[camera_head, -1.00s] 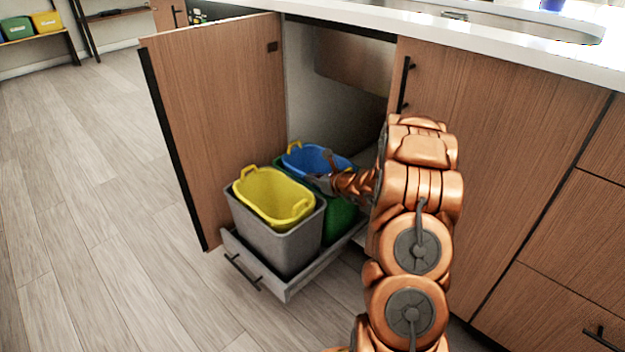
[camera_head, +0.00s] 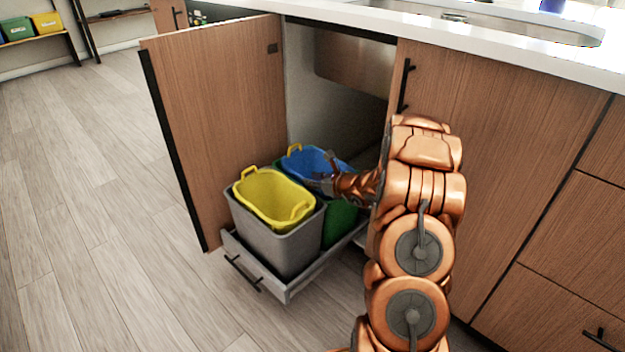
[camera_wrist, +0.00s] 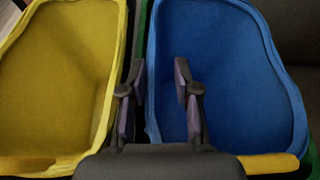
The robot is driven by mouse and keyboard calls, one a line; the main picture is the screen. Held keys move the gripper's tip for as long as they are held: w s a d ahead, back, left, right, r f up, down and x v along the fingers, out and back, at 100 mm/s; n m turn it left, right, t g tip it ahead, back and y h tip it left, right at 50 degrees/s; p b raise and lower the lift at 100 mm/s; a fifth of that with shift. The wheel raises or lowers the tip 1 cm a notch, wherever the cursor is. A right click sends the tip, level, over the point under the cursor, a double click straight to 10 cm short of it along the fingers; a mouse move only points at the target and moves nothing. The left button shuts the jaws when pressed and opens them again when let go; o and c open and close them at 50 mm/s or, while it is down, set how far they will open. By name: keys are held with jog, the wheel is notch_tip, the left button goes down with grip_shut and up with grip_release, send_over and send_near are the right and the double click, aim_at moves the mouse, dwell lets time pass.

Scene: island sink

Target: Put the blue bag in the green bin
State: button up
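The blue bag (camera_head: 306,160), open-topped with yellow handles, sits in the green bin (camera_head: 338,222) in the pulled-out drawer. In the wrist view the blue bag (camera_wrist: 235,70) fills the right half, its opening facing me. Only strips of the green bin (camera_wrist: 313,160) show around it there. My gripper (camera_head: 328,173) is at the blue bag's near right part in the head view. In the wrist view my gripper (camera_wrist: 157,100) is open, its fingers apart on either side of the bag's left rim, one inside the bag. I see no firm grip. My arm hides part of the bin.
A yellow bag (camera_head: 272,197) sits in a grey bin (camera_head: 275,242) beside the green one. The drawer (camera_head: 290,287) stands out of the cabinet, with the open door (camera_head: 215,120) on its left. The counter (camera_head: 480,35) is above. The floor at left is clear.

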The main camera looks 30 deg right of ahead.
jog(key=p+v, duration=0.3)
jog(key=v, duration=0.8)
jog(key=a+r+n+y, duration=0.1)
jog(key=a, duration=0.2)
jog(key=a+r+n+y, duration=0.1)
jog(key=a+r+n, duration=0.1)
jog(key=a, duration=0.1)
jog(key=w+a+r+n+g+y, duration=0.1)
jog(key=a+r, duration=0.1)
jog(key=a, duration=0.2)
jog(key=shift+n, duration=0.3)
jog(key=s+a+r+n+g+y, duration=0.2)
jog(key=a+n, duration=0.2)
jog(key=a, duration=0.4)
jog(key=s+a+r+n+g+y, duration=0.2)
jog(key=a+r+n, duration=0.15)
jog(key=a, duration=0.45)
jog(key=s+a+n+g, duration=0.7)
jog(key=s+a+n, duration=0.3)
jog(key=s+a, duration=0.3)
jog(key=s+d+n+g+h, duration=0.3)
jog(key=s+n+g+h, duration=0.4)
jog(key=s, duration=1)
jog(key=s+d+n+t+h, duration=0.2)
jog(key=s+d+n, duration=0.2)
jog(key=d, duration=0.1)
jog(key=shift+s+d+r+h, duration=0.25)
jog(key=shift+d+r+h, duration=0.05)
jog(key=shift+d+r, duration=0.1)
jog(key=shift+r, duration=0.1)
